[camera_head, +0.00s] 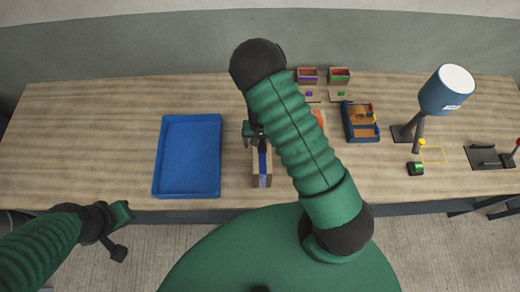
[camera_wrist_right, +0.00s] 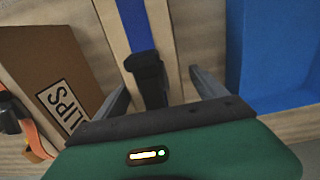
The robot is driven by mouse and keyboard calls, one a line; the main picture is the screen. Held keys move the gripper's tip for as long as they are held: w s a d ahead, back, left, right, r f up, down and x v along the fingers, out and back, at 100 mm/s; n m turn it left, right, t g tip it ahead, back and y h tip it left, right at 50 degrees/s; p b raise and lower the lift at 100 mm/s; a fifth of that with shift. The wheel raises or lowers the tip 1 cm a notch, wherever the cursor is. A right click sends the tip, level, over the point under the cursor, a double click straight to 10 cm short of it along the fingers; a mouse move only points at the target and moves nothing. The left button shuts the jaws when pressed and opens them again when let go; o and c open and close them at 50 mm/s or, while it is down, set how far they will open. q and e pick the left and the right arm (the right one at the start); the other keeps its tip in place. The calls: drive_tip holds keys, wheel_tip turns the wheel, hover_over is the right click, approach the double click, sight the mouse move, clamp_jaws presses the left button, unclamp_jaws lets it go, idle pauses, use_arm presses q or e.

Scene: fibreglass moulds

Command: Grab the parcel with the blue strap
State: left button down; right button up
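The parcel with the blue strap (camera_head: 263,168) is a narrow tan box near the table's front edge, right of the blue tray. Its strap runs lengthwise along the top. My right gripper (camera_head: 257,138) is over its far end, partly hidden by my forearm. In the right wrist view the parcel (camera_wrist_right: 138,28) runs up between the two grey fingers of my right gripper (camera_wrist_right: 158,79). The fingers stand apart on either side of it; I cannot tell whether they touch it. My left gripper (camera_head: 118,232) is off the table's front edge at lower left, with nothing visible in it.
The blue tray (camera_head: 158,160) lies left of the parcel. A brown box lettered "LIPS" (camera_wrist_right: 50,65) is beside the parcel. A blue lamp (camera_head: 445,90), an organiser box (camera_head: 361,133) and small red and green bins (camera_head: 339,76) stand to the right. The table's left side is clear.

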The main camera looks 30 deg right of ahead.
drive_tip(key=c, duration=0.5)
drive_tip(key=shift+s+d, duration=0.15)
drive_tip(key=shift+d, duration=0.4)
drive_tip(key=c, duration=0.9)
drive_tip(key=shift+c, duration=1.4)
drive_tip(key=shift+a, duration=0.3)
clamp_jaws()
